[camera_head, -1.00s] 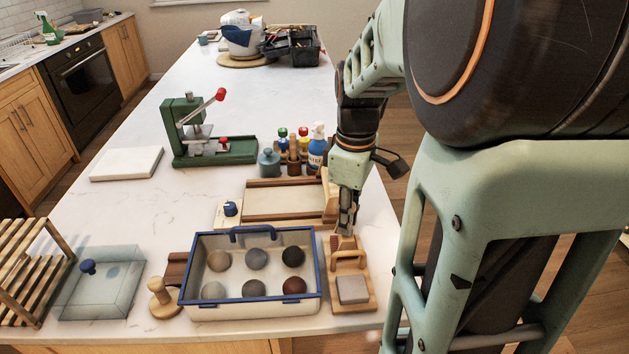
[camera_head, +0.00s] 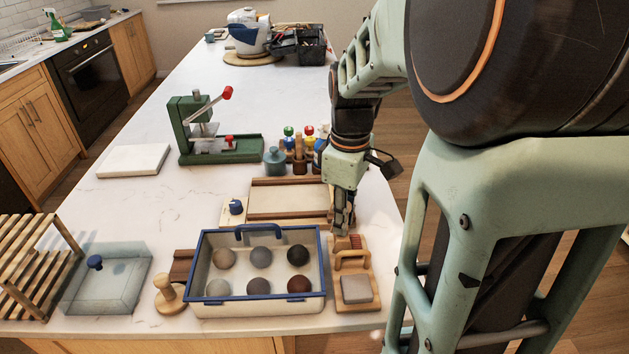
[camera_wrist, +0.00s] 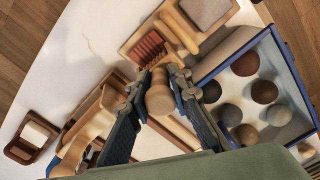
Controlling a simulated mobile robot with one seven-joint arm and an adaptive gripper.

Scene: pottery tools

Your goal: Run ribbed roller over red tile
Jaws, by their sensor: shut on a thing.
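My gripper (camera_wrist: 156,88) is shut on the pale wooden handle (camera_wrist: 159,97) of the ribbed roller, whose rounded end shows between the fingers in the wrist view. I cannot tell whether the roller still touches the stand.
A blue-rimmed tray (camera_head: 208,308) of several clay balls stands close left of the stand. The stand bears a grey square block (camera_head: 356,289). Behind is a wood-railed slab board (camera_head: 288,202); further back are a green press (camera_head: 190,125) and bottles.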

